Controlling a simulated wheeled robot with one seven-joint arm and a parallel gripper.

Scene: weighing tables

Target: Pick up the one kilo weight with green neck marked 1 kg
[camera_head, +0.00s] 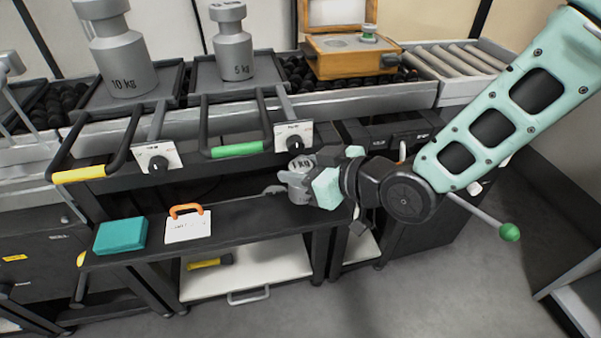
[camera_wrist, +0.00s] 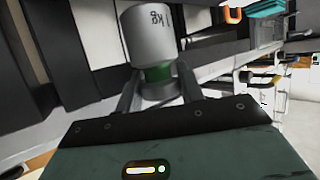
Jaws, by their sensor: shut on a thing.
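The grey one kilo weight (camera_head: 301,163), marked "1 kg", is at my gripper (camera_head: 291,184) above the dark lower shelf in the head view. In the wrist view the weight (camera_wrist: 151,36) shows its marked body and a green neck (camera_wrist: 157,74) between the two fingers of my gripper (camera_wrist: 159,88). My gripper is shut on the weight at its neck. Part of the weight is hidden by the gripper in the head view, and I cannot tell there whether its base touches the shelf.
The dark shelf (camera_head: 258,222) also carries a teal box (camera_head: 120,235) and a white card with an orange handle (camera_head: 187,226). Above stand a 10 kg weight (camera_head: 124,65), a 5 kg weight (camera_head: 233,52) and a wooden case (camera_head: 350,62). Handles and dials (camera_head: 294,137) jut out close above my gripper.

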